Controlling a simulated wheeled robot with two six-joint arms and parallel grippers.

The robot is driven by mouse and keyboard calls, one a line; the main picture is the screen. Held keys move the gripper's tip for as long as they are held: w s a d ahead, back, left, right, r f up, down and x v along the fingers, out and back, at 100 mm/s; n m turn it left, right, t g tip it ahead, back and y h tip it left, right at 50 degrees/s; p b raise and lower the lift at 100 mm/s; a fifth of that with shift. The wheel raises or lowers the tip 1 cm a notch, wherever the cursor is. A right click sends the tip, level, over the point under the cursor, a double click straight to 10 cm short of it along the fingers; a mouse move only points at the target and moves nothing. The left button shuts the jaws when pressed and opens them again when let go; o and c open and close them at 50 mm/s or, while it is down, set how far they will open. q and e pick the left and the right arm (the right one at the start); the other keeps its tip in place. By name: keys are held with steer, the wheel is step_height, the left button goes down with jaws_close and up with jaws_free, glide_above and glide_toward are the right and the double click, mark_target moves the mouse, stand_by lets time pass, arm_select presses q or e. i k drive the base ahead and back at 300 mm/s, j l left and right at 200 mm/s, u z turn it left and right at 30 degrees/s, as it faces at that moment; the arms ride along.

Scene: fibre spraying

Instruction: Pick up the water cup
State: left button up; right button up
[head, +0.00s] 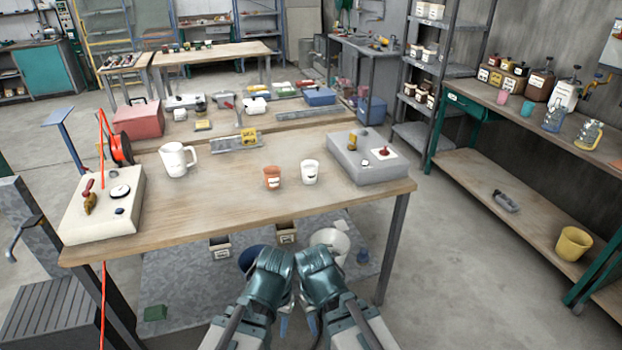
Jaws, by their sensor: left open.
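Two small cups stand upright, side by side, on the wooden workbench (225,215). One is an orange-brown cup (272,178) with a pale label. The other is a white cup (310,173) with a dark mark, just to its right. I cannot read the labels, so I cannot tell which is the water cup. My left gripper (283,326) is low in front of the bench, below its top and apart from both cups, open and small in view. My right gripper (313,322) is beside it, mostly hidden by my arm; its jaws cannot be made out.
A white pitcher (176,160) stands left of the cups. A grey box (350,172) with a red knob sits right of them, and a cream box (88,217) at the left end. Bare bench top lies before the cups. Bins and a white bucket (336,240) are under the bench.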

mark_target(271, 173)
steer(key=i+j, duration=0.3)
steer(key=i, duration=0.25)
steer(key=i+j+z, duration=0.1)
steer(key=i+j, duration=0.2)
steer(key=i, duration=0.25)
